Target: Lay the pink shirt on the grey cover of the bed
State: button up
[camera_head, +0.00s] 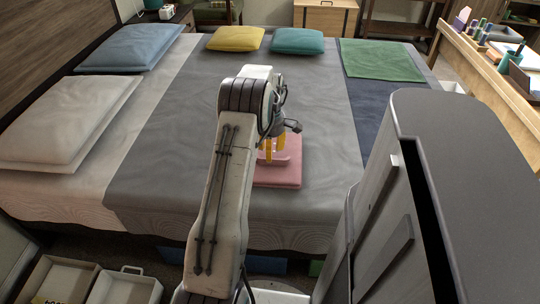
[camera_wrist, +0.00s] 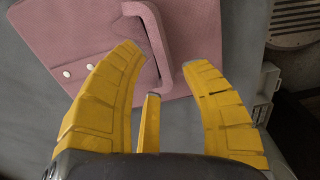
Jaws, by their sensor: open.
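The folded pink shirt (camera_head: 280,176) lies flat on the grey cover (camera_head: 160,140) of the bed, near the bed's front edge. In the wrist view the shirt (camera_wrist: 95,38) shows two pale buttons and a raised pink band. My gripper (camera_head: 272,157) is just above the shirt, pointing down. In the wrist view its yellow fingers (camera_wrist: 163,62) are open and spread, with the pink band between and beyond their tips. The fingers hold nothing that I can see. Part of the shirt is hidden by my arm in the head view.
A white pillow (camera_head: 65,120) and a blue one (camera_head: 130,47) lie at the left; yellow (camera_head: 236,38) and teal (camera_head: 298,41) cushions lie at the back. A folded green cloth (camera_head: 380,60) lies at the back right. A wooden desk (camera_head: 490,75) stands right. The grey cover is otherwise clear.

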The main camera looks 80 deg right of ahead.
notch_tip(320, 180, up, 8)
jog(key=p, duration=0.1)
jog(key=shift+p, duration=0.3)
jog(key=w+a+r, duration=0.3)
jog(key=w+a, duration=0.1)
jog(key=w, duration=0.4)
jog(key=w+a+r, duration=0.4)
jog(key=w, duration=0.4)
jog(key=w+a+r, duration=0.4)
jog(key=w+a, duration=0.6)
jog(key=a, duration=0.4)
jog(key=w+a+r+t, duration=0.1)
jog(key=a+r, duration=0.1)
jog(key=a, duration=1.6)
jog(key=s+a+f, duration=0.1)
jog(key=s+a, duration=0.3)
jog(key=a, duration=0.2)
jog(key=s+a+f+t, duration=0.1)
jog(key=s+a, duration=0.3)
jog(key=a, duration=0.3)
jog(key=shift+f+m, duration=0.15)
jog(key=shift+m, duration=0.25)
